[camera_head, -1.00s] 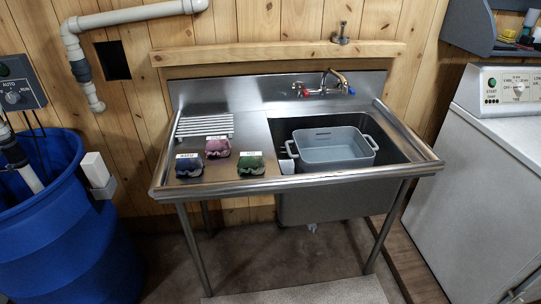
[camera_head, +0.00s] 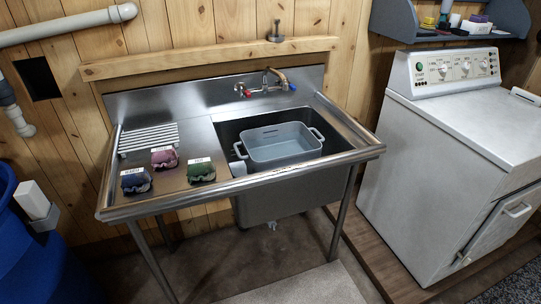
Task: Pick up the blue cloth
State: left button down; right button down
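A blue cloth (camera_head: 135,181) lies crumpled at the front left of the metal sink counter, with a small white label at its top edge. A pink cloth (camera_head: 164,158) lies behind it to the right, and a green cloth (camera_head: 201,172) lies to its right, each with a white label. All three rest on the flat drainboard (camera_head: 185,190), apart from one another. Neither of my grippers shows in the head view.
A grey tub (camera_head: 284,146) with handles sits in the sink basin, right of the cloths. A white slatted rack (camera_head: 148,140) lies behind them. A blue barrel (camera_head: 25,250) stands left, a white washing machine (camera_head: 420,150) right. The floor in front is open, with a pale mat (camera_head: 305,288).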

aim_at(140, 180)
jog(key=i+j+z, duration=0.1)
jog(key=j+z, duration=0.15)
jog(key=j, duration=0.5)
jog(key=j+z, duration=0.3)
jog(key=j, duration=0.5)
